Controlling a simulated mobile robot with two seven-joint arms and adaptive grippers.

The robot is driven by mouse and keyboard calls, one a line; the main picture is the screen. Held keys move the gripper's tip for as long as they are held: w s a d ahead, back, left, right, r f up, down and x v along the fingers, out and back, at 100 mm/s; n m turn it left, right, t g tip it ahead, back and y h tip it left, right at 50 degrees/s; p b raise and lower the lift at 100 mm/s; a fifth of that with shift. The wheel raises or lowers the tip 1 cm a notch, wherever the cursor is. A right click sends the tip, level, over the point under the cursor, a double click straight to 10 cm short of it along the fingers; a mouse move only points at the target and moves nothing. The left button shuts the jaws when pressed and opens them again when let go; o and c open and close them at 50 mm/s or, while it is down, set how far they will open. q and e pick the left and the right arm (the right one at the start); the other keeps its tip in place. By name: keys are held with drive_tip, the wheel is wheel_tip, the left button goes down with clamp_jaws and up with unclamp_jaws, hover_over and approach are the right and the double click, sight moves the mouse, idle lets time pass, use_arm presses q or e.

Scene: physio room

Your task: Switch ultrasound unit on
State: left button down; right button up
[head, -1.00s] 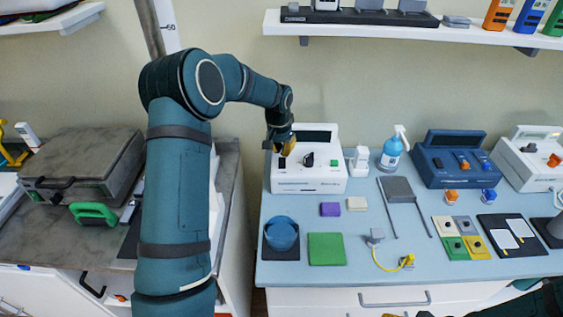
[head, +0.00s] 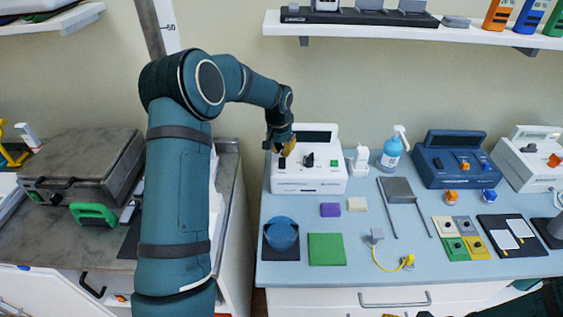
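A white unit (head: 325,180) with a dark display on top stands at the back left of the blue-topped table. Its front panel has a black switch (head: 282,162) at left, a black knob (head: 308,160) in the middle and a small green button (head: 334,162) at right. Its label is too small to read, so I cannot confirm it is the ultrasound unit. My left gripper (head: 283,146) is at the unit's upper left, just above the black switch; contact cannot be told, nor can the finger gap. Only a sliver of my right gripper (head: 392,315) seems to show at the bottom edge.
A white bottle (head: 361,160) and a spray bottle (head: 391,152) stand right of the unit. Further right are a blue unit (head: 450,172) and another white unit (head: 528,165). A blue bowl (head: 281,235) and green pad (head: 327,249) lie in front. A shelf (head: 400,29) hangs above.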

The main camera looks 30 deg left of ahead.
sight(282, 159)
use_arm(q)
drive_tip(key=shift+f+b, duration=1.15)
drive_tip(key=shift+f, duration=0.7)
idle(0.8)
drive_tip(key=shift+s+r, duration=0.1)
drive_tip(key=shift+r+p, duration=2.3)
drive_tip(key=shift+r, duration=1.2)
